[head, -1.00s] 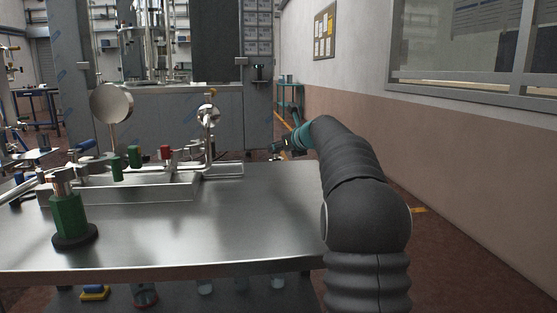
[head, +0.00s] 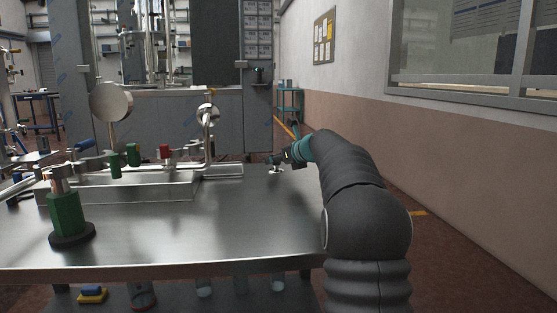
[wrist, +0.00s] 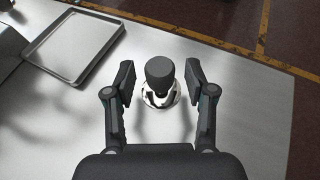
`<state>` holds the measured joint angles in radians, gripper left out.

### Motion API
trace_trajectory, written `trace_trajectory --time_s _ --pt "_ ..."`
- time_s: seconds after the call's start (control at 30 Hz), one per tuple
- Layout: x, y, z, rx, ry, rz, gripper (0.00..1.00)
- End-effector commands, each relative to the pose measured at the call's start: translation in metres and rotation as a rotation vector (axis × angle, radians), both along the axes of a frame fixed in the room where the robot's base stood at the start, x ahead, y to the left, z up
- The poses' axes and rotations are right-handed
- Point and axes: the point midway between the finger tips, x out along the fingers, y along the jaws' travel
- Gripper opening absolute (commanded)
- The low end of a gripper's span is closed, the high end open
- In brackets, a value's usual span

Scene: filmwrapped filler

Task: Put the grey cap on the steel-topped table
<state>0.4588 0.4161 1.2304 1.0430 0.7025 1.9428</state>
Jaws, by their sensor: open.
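The grey cap (wrist: 160,76) shows in the wrist view as a dark grey round knob above a shiny round metal base. It stands on the steel-topped table (wrist: 230,105), near its far right part. My gripper (wrist: 159,82) is open, with one finger on each side of the cap and a gap on both sides. In the head view, my gripper (head: 277,160) is low over the far right of the steel-topped table (head: 240,225). The shiny base of the cap (head: 276,172) shows just below the fingers; its upper part is hard to make out there.
A shallow metal tray (wrist: 75,45) lies to the upper left in the wrist view. Valves and pipework (head: 130,165) stand on the table's left half, with a green fitting (head: 68,210) in front. The table's middle and front right are clear.

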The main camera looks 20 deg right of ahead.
Motion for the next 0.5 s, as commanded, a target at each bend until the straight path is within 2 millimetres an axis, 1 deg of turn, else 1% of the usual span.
trace_trajectory --time_s 0.13,0.23,0.37,0.5 --pt "0.000 0.000 0.005 0.000 0.000 0.000 0.55" --pt "-0.011 -0.003 0.008 -0.001 -0.001 -0.002 0.55" --pt "-0.032 -0.006 0.018 0.001 -0.002 -0.002 0.55" --pt "-0.059 -0.012 0.029 -0.001 -0.001 -0.003 0.55"
